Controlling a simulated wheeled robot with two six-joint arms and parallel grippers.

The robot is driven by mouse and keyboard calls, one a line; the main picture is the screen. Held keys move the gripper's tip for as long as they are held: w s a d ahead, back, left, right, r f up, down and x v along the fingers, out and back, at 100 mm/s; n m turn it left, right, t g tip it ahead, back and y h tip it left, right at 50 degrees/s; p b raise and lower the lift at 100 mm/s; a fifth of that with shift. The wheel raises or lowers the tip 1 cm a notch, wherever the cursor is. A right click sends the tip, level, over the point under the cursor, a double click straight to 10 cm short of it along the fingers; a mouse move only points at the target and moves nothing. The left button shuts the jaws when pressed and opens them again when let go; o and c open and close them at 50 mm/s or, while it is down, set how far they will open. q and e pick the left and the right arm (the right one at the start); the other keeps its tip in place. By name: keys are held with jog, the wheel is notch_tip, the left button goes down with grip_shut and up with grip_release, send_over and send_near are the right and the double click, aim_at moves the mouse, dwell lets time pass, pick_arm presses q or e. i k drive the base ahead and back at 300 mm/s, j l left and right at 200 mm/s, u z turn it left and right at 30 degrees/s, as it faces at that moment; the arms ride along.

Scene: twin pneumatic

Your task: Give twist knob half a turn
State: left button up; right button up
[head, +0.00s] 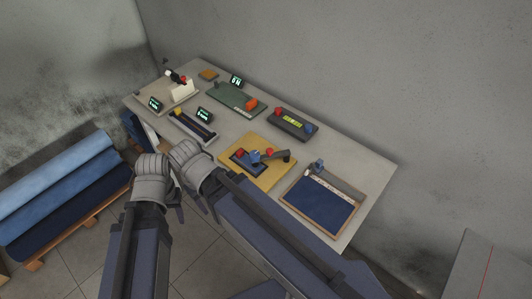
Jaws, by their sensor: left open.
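Several small device stations stand on the grey table (360,160). A yellow board (262,181) carries a blue part (255,155), a red part (239,153) and a dark lever (280,157). A dark box (292,125) has a lit strip, with a red and a blue knob at its ends. I cannot tell which part is the twist knob. My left gripper (153,172) is open at the table's near left edge, apart from the devices. My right gripper (188,160) is close beside it; its fingers are too hidden to read.
A green board with an orange block (251,104), a slider unit (194,127) and a lever unit (180,88) stand at the back left. A blue-matted tray (318,205) is at the right. Blue rolls (60,195) lie at the left. Walls stand behind.

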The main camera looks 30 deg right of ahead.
aim_at(254, 155)
jog(key=j+z, duration=0.1)
jog(key=z, duration=0.25)
jog(key=i+j+z, duration=0.1)
jog(key=z, duration=0.25)
jog(key=j+z, duration=0.15)
jog(key=z, duration=0.2)
